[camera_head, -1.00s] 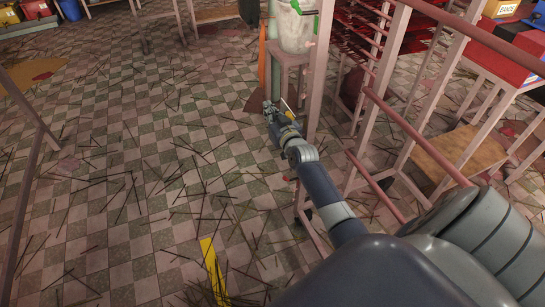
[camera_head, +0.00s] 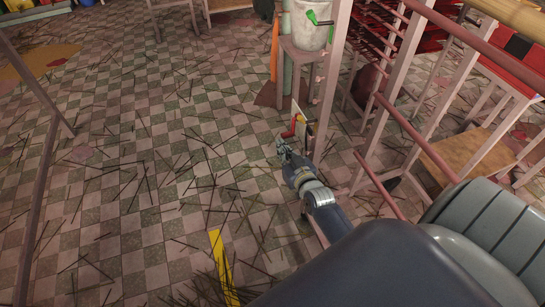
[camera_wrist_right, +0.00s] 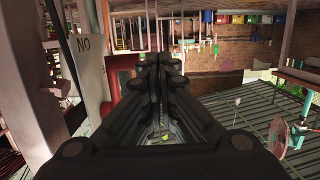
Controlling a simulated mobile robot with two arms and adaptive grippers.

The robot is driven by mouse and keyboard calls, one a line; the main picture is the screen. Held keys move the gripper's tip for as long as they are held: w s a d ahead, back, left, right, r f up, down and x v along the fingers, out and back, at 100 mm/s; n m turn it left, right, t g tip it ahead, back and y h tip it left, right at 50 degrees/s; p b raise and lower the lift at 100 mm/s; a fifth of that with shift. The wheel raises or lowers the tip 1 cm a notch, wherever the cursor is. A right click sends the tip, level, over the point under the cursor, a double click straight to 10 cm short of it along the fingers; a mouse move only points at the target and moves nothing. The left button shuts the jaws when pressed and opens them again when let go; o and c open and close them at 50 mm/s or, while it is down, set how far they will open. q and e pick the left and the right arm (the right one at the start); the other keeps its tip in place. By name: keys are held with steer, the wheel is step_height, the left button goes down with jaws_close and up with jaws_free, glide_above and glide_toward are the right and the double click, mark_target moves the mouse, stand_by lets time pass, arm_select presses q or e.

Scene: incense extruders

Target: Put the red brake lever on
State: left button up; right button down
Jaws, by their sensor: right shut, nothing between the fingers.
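The red brake lever (camera_head: 299,120) shows as a small red bent piece in front of a white panel, low on a pale post in the head view. In the right wrist view a red part (camera_wrist_right: 123,82), probably the lever, stands just left of the fingers beside a white plate (camera_wrist_right: 89,65) marked "NO". My right gripper (camera_head: 282,142) is shut and empty, just below and left of the lever. Its fingers (camera_wrist_right: 158,62) lie together in the wrist view. I cannot tell whether they touch the lever. My left gripper is not in view.
A pale bucket (camera_head: 309,30) with a green-handled part stands on a stand above the panel. The pale frame with red rails (camera_head: 402,117) rises close to the right of my arm. Tiled floor (camera_head: 150,170) strewn with thin dark sticks lies open to the left.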

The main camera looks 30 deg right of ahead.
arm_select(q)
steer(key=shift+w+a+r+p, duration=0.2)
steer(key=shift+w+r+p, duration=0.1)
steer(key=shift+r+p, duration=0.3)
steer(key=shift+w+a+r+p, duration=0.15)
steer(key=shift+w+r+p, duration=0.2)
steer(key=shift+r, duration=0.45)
arm_select(e)
steer(key=shift+g+y, duration=0.4)
steer(key=shift+g, duration=0.5)
steer(key=shift+s+a+f, duration=0.2)
steer(key=shift+a+f, duration=0.3)
steer(key=shift+f, duration=0.3)
steer(key=shift+s+a+f, duration=0.2)
steer(key=shift+a+f, duration=0.35)
steer(key=shift+f, duration=0.25)
steer(key=shift+s+a+f, duration=0.2)
steer(key=shift+a+f, duration=0.3)
steer(key=shift+f, duration=0.3)
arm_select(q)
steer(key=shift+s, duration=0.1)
